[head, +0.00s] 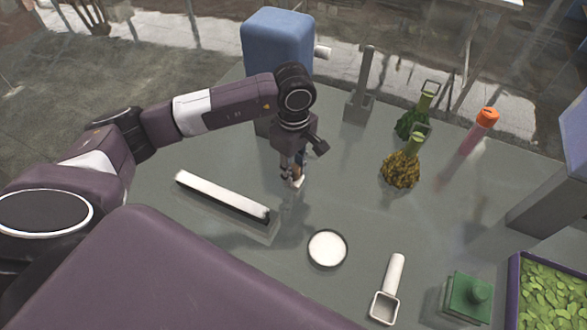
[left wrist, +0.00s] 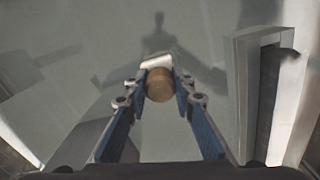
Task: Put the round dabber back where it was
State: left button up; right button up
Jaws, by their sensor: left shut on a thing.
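My left gripper (head: 293,172) points down over the grey table, between the long white bar and the blue-topped machine. It is shut on the round dabber, which shows as a brown round piece with a white part in the left wrist view (left wrist: 159,86). In the head view the fingers partly hide the dabber (head: 298,182), and only a small pale and brown bit shows. I cannot tell whether it touches the table. My right gripper is not in view.
A long white bar (head: 222,194) lies left of the gripper. A blue-topped machine (head: 278,40) stands behind. A round dish of white powder (head: 328,248), a white scoop (head: 387,290) and a green block (head: 468,297) are in front. Flasks (head: 402,170) stand right.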

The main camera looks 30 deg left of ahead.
aim_at(294, 168)
pick_arm(q)
jog(key=shift+f, duration=0.15)
jog(key=o, duration=1)
jog(key=shift+r, duration=0.25)
jog(key=shift+w+r, duration=0.1)
jog(key=shift+r, duration=0.2)
notch_tip(294, 168, up, 10)
jog(key=b, duration=0.3)
jog(key=shift+f+b, duration=0.1)
jog(key=shift+b, duration=0.25)
jog(key=shift+r, duration=0.75)
